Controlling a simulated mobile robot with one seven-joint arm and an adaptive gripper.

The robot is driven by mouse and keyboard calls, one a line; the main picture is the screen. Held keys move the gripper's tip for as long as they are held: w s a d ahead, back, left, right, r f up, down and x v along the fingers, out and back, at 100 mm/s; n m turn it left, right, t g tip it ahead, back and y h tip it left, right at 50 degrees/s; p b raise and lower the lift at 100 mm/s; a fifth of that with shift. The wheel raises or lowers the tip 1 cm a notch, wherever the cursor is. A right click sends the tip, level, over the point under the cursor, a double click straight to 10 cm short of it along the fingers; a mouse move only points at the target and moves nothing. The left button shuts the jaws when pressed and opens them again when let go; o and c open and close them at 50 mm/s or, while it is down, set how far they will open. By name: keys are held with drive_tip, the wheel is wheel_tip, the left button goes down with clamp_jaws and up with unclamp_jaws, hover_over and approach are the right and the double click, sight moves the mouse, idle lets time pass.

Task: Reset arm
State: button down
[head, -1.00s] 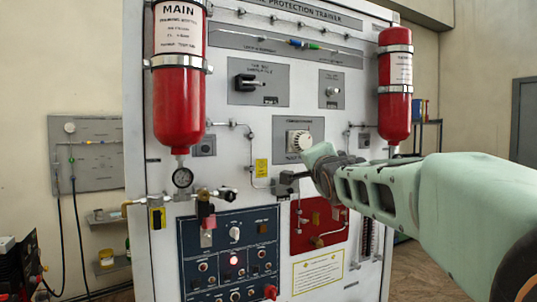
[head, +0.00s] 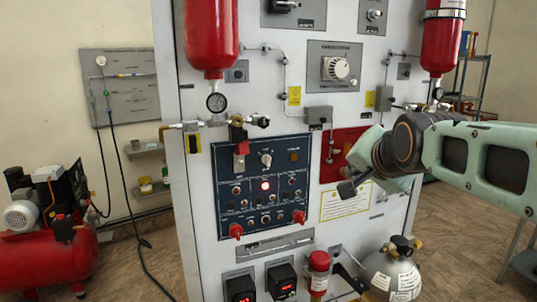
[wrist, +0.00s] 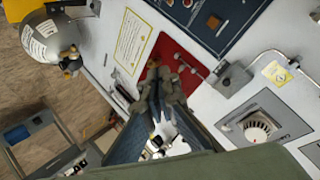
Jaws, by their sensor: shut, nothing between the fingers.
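My arm comes in from the right of the head view, and my gripper (head: 347,188) hangs at its end in front of the trainer panel (head: 200,235). The gripper is shut and empty. In the wrist view my gripper (wrist: 155,75) shows its fingers together over the red plate (wrist: 185,62). In the head view the arm hides part of that red plate (head: 340,143). The gripper looks apart from the panel, though the exact gap cannot be told.
The blue control panel (head: 225,190) with a lit red lamp is left of my gripper. A white dial (head: 337,68) is above. A grey cylinder (head: 400,275) and small red bottle (head: 318,275) are below. A red compressor (head: 50,250) stands at left.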

drive_tip(key=s+a+f+n+g, duration=0.35)
drive_tip(key=s+f, duration=0.55)
drive_tip(key=s, duration=0.3)
drive_tip(key=s+a+f+n+g, duration=0.25)
drive_tip(key=s+f+n, duration=0.25)
drive_tip(key=s+f, duration=0.55)
wheel_tip(320, 180, up, 22)
drive_tip(key=p, duration=2)
drive_tip(key=shift+s+d+r+g, duration=0.2)
drive_tip(key=shift+s+r+g, duration=0.05)
drive_tip(key=shift+s+g, duration=0.05)
drive_tip(key=c, duration=2.7)
unclamp_jaws()
drive_tip(key=shift+m, duration=0.25)
